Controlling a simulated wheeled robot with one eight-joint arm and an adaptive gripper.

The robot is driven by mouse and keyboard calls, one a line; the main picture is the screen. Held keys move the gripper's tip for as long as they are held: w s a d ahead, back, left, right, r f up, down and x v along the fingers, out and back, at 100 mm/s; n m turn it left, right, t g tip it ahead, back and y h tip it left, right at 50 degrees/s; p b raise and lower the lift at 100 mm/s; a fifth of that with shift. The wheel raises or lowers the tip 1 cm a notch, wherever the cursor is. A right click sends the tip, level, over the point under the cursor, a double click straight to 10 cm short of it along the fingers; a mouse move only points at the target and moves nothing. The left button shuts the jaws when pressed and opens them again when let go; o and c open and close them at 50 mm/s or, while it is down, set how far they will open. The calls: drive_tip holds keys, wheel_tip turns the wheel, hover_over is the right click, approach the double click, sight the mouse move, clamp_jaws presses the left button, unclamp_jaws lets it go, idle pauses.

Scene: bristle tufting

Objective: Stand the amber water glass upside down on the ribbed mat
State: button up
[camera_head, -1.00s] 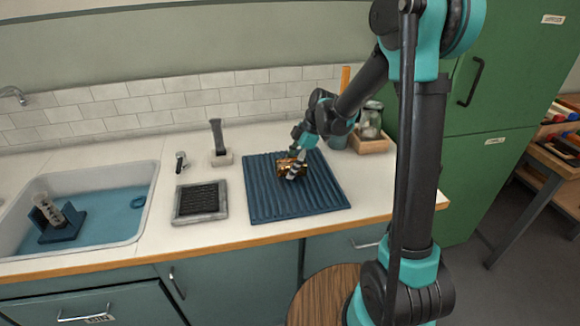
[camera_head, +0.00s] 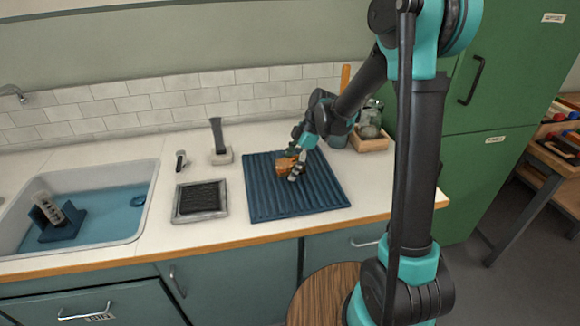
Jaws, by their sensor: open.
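The amber water glass (camera_head: 286,165) is at the ribbed mat's upper middle, partly hidden by my gripper. It is small in view, and I cannot tell whether it stands upside down or lies tilted. The blue ribbed mat (camera_head: 270,205) lies flat on the counter. My gripper (camera_head: 294,173) is open, with its fingers low over the mat, right at the glass. I cannot tell whether a finger touches the glass.
Left of the mat is a grey tray with a dark pad (camera_head: 201,202); behind it stands a dark upright tool in a pale base (camera_head: 220,153). A sink (camera_head: 146,190) holds a blue rack (camera_head: 64,227). A wooden box with a jar (camera_head: 370,142) stands right of my gripper.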

drive_tip(key=v, duration=1.1)
drive_tip(key=shift+d+r, duration=0.1)
drive_tip(key=s+d+f+m+t, duration=0.1)
drive_tip(key=s+d+m, duration=0.2)
drive_tip(key=s+d+f+m+t+h, duration=0.1)
drive_tip(key=s+d+f+m, duration=0.1)
drive_tip(key=s+d+m, duration=0.1)
drive_tip(key=s+d+f+m+t+h, duration=0.1)
drive_tip(key=s+d+f+m, duration=0.1)
drive_tip(key=s+d+m, duration=0.2)
drive_tip(key=shift+s+d+f+m, duration=0.1)
drive_tip(key=shift+d+m, duration=0.45)
drive_tip(key=shift+m, duration=0.15)
drive_tip(key=s+d+f+m+t+h, duration=0.2)
drive_tip(key=s+d+f+m, duration=0.4)
drive_tip(key=s+d+m, duration=0.2)
drive_tip(key=shift+s+m+t+h, duration=0.3)
drive_tip(key=shift+s+m+h, duration=0.1)
drive_tip(key=shift+s+m, duration=0.75)
drive_tip(key=shift+f, duration=0.15)
